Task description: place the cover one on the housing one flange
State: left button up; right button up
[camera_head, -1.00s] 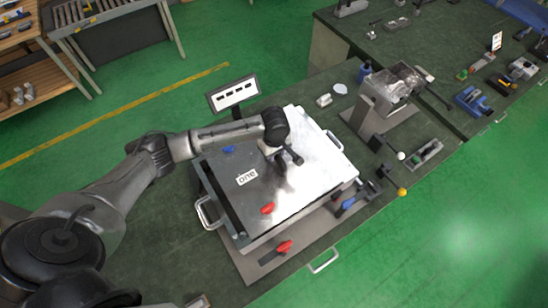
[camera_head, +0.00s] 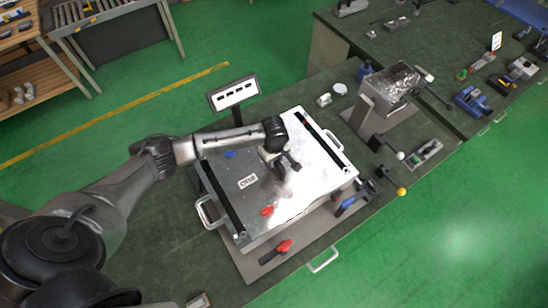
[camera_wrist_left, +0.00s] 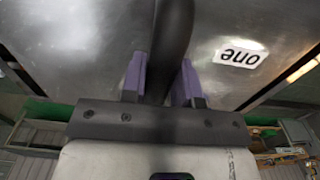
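Cover one (camera_head: 215,164) is a shiny metal plate with a white label reading "one" (camera_head: 247,181); the label shows upside down in the left wrist view (camera_wrist_left: 240,56). It spans the top of the box-shaped housing one (camera_head: 246,241), between two black strips along the housing's sides. I cannot tell whether it touches the flange or hovers just above it. My left gripper (camera_head: 279,162) is over the cover's middle. In the left wrist view, its purple-padded fingers (camera_wrist_left: 162,80) are shut on the cover's dark bar handle (camera_wrist_left: 172,30). My right gripper is not in view.
Red-handled (camera_head: 285,246) and blue-handled (camera_head: 347,203) clamps stand around the housing. A metal carry handle (camera_head: 208,213) sticks out at its left. A sign (camera_head: 233,93) stands behind. A grey machine (camera_head: 378,100) stands at the right. The green bench left of the housing is fairly clear.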

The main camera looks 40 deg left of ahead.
pick_arm(q)
jog(key=o, duration=0.4)
jog(key=shift+r, duration=0.1)
